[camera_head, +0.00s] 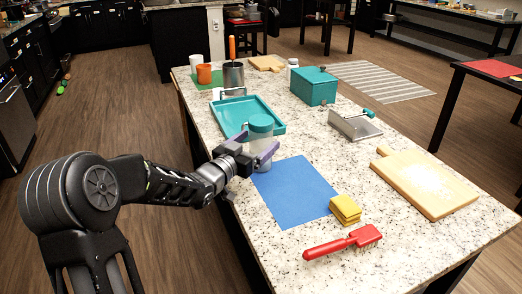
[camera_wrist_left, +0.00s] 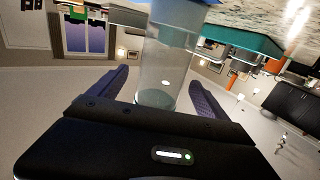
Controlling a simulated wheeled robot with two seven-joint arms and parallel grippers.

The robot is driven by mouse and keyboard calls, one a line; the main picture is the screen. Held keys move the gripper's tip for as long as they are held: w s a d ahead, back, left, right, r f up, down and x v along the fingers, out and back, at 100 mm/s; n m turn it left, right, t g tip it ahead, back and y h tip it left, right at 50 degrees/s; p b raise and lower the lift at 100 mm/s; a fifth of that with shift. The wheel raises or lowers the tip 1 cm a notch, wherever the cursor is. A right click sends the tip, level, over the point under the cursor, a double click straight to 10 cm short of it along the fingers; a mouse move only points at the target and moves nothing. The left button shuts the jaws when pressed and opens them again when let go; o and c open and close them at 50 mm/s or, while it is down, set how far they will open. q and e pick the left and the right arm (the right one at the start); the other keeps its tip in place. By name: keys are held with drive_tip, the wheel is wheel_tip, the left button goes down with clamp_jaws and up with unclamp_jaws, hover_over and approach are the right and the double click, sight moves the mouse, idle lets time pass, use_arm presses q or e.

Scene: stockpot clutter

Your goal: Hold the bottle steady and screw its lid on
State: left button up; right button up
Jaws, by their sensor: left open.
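The clear bottle (camera_head: 262,160) stands upright on the counter at the back left corner of the blue mat (camera_head: 293,191). Its top end is a teal-green band (camera_head: 260,122) that looks like a lid; I cannot tell whether it is screwed down. My left gripper (camera_head: 258,143) is open, with its purple fingers on either side of the bottle's upper part. In the left wrist view, the bottle (camera_wrist_left: 166,55) is between the spread fingers, with gaps visible beside it, and the gripper body hides its top end. My right gripper is not in view.
A teal tray (camera_head: 248,114) is just behind the bottle. A yellow sponge stack (camera_head: 345,209), red brush (camera_head: 343,242) and cutting board (camera_head: 425,182) are to the right. The blue mat is mostly clear.

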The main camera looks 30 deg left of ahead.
sight(266, 116)
use_arm(q)
drive_tip(key=shift+w+d+f, duration=0.1)
drive_tip(key=shift+w+d, duration=0.05)
drive_tip(key=shift+w, duration=1.15)
drive_tip(key=shift+w+d, duration=0.1)
drive_tip(key=shift+w, duration=1.2)
drive_tip(key=shift+c, duration=0.5)
drive_tip(key=c, duration=1.7)
wheel_tip(266, 116, up, 10)
drive_tip(key=shift+r+p, duration=0.1)
drive_tip(key=shift+p, duration=0.8)
